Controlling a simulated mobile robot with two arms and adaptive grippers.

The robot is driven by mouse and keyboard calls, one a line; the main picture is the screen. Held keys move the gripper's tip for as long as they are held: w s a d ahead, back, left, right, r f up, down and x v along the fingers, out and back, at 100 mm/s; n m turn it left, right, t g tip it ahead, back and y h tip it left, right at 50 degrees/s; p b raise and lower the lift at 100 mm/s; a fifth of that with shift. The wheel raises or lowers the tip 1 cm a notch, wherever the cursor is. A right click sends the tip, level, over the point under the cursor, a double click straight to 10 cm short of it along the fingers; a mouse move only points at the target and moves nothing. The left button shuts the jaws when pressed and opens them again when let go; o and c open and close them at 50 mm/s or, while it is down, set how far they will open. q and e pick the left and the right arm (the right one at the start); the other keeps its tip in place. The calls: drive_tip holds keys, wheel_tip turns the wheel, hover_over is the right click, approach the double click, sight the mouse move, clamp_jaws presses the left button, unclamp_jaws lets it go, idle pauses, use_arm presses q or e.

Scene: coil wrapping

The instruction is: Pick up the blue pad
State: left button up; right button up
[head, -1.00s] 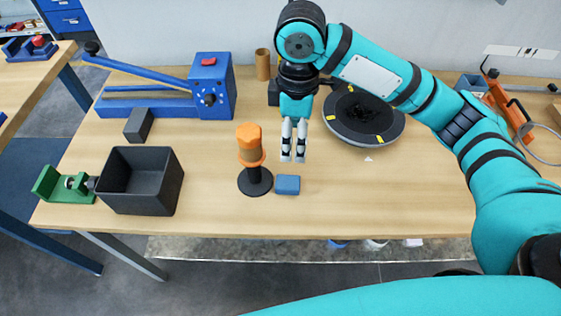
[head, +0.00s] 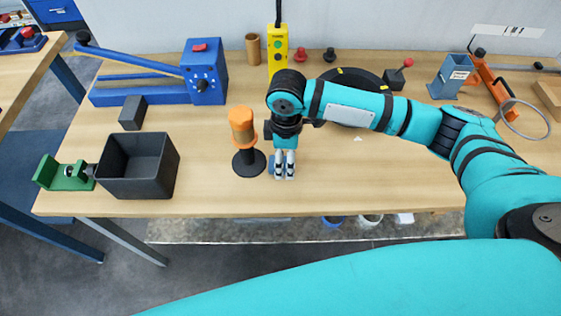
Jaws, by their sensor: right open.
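The blue pad (head: 271,165) lies on the wooden table just right of the black stand with the orange spool. Most of it is hidden behind my right gripper (head: 284,176), and only a strip of blue shows at the left of the fingers. The right gripper points down over the pad with its fingers open. I cannot tell whether the fingers touch the pad or are still above it. My left gripper is not in view.
The orange spool on its black stand (head: 249,163) is close to the left of the gripper. A black bin (head: 138,193) and green clamp (head: 66,176) are further left. A blue lever machine (head: 205,75) stands behind. The table front right is clear.

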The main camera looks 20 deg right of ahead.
drive_tip(key=shift+f, duration=1.25)
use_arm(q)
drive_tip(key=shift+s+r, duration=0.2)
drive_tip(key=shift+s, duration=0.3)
use_arm(e)
drive_tip(key=c, duration=1)
drive_tip(key=shift+c, duration=0.2)
drive_tip(key=shift+r, duration=0.45)
drive_tip(key=shift+s+a+r+b, duration=0.1)
drive_tip(key=shift+s+r+b, duration=0.15)
drive_tip(key=shift+r, duration=0.4)
drive_tip(key=shift+s+a+r+b, duration=0.1)
drive_tip(key=shift+r+b, duration=0.1)
drive_tip(key=shift+r, duration=0.4)
use_arm(q)
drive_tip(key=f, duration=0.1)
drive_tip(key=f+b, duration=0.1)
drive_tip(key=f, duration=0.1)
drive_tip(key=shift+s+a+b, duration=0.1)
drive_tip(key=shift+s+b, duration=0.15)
drive_tip(key=shift+b, duration=0.1)
use_arm(e)
drive_tip(key=s+a, duration=0.2)
drive_tip(key=s, duration=0.5)
drive_tip(key=s+a+r, duration=0.1)
drive_tip(key=s+a, duration=0.2)
drive_tip(key=s, duration=0.4)
drive_tip(key=shift+s+r, duration=0.2)
drive_tip(key=shift+r, duration=0.1)
